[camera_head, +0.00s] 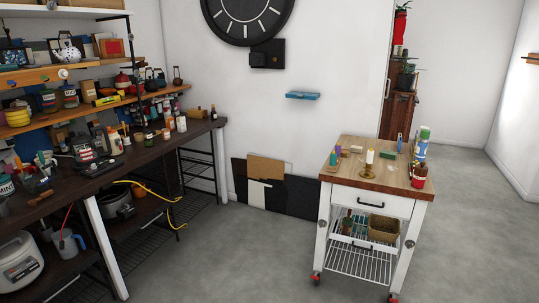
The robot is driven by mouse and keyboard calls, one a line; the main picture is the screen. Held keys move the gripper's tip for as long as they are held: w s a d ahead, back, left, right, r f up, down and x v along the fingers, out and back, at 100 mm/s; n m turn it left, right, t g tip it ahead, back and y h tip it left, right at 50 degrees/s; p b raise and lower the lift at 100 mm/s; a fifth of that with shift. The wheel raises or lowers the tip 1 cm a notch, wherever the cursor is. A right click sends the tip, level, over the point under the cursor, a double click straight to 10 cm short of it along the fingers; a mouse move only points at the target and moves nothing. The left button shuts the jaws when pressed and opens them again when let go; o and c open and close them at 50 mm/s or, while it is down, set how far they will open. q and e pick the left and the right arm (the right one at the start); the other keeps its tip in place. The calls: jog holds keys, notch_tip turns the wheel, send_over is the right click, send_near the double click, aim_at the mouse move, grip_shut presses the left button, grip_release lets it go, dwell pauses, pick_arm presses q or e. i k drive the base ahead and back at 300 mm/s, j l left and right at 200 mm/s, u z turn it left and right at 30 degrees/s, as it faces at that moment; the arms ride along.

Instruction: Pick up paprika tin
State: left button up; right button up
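I cannot make out which thing is the paprika tin; labels are too small to read. Many small jars, bottles and containers stand on the dark workbench (150,160) and the wooden shelf (170,89) at the left. A wheeled cart (385,182) at the right also carries several small items, among them a red container (418,176) at its right edge and a candle in a brass holder (368,163). Neither of my grippers is in view.
Grey floor is open between the workbench and the cart, and in front of both. Dark flat panels (300,197) lean on the back wall. A yellow cable (150,188) hangs from the bench. A small blue wall shelf (302,95) juts out behind the cart.

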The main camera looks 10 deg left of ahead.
aim_at(166, 133)
jog(key=i+u, duration=0.4)
jog(key=i, duration=0.15)
jog(key=i+l+u, duration=0.15)
jog(key=i+u, duration=0.2)
jog(key=i, duration=0.15)
jog(key=i+l+u, duration=0.25)
jog(key=i+u, duration=0.15)
jog(key=i+l+u, duration=0.4)
jog(key=i+l, duration=0.05)
jog(key=i, duration=0.1)
